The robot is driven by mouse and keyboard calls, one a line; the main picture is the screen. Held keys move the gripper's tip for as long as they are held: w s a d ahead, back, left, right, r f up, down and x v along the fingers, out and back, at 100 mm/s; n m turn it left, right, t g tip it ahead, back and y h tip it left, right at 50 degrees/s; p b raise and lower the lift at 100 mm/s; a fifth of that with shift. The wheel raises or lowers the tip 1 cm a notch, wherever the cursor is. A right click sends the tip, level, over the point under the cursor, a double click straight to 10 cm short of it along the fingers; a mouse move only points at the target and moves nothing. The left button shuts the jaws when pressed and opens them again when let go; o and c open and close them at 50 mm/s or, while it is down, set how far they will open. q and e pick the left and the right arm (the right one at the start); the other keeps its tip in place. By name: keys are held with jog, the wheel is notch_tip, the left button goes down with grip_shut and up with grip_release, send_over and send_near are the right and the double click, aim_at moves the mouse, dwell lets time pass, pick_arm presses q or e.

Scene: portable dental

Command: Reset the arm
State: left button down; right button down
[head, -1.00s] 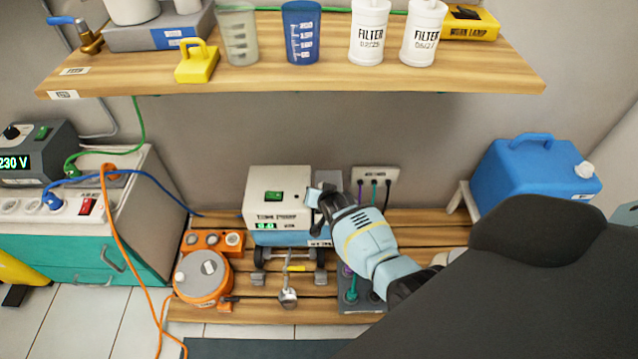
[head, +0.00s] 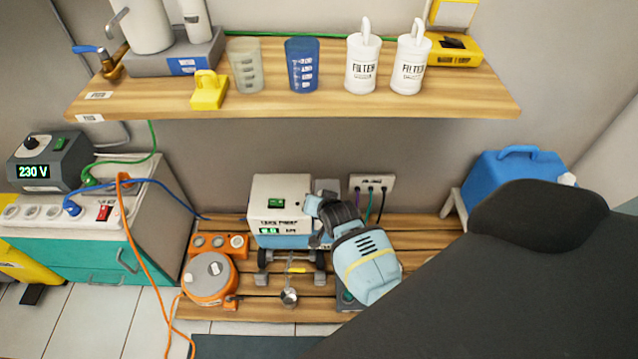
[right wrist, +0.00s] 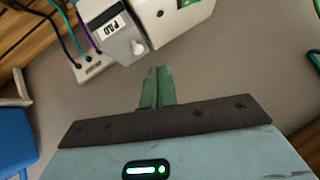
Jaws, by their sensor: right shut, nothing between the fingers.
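My right arm (head: 366,262) reaches in from the lower right in the head view, in front of the right side of the white pump unit (head: 280,196). Its fingertips are hidden in that view. In the right wrist view my right gripper (right wrist: 157,88) has its two green-grey fingers together with nothing between them. The fingers point toward the grey wall, below a grey box labelled PAD (right wrist: 113,35) and the white unit (right wrist: 165,22), and look apart from both. My left gripper is in neither view.
A wall socket (head: 372,183) with several cables is behind my arm. An orange reel (head: 209,278) stands on the slatted bench (head: 250,312). A blue jug (head: 515,170) is at right. A wooden shelf (head: 300,104) with cups and filter bottles hangs above. An orange cable (head: 140,255) hangs at left.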

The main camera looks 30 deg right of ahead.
jog(key=shift+s+a+r, duration=0.1)
jog(key=shift+r, duration=0.05)
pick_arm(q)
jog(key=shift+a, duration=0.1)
pick_arm(e)
jog(key=shift+s, duration=0.1)
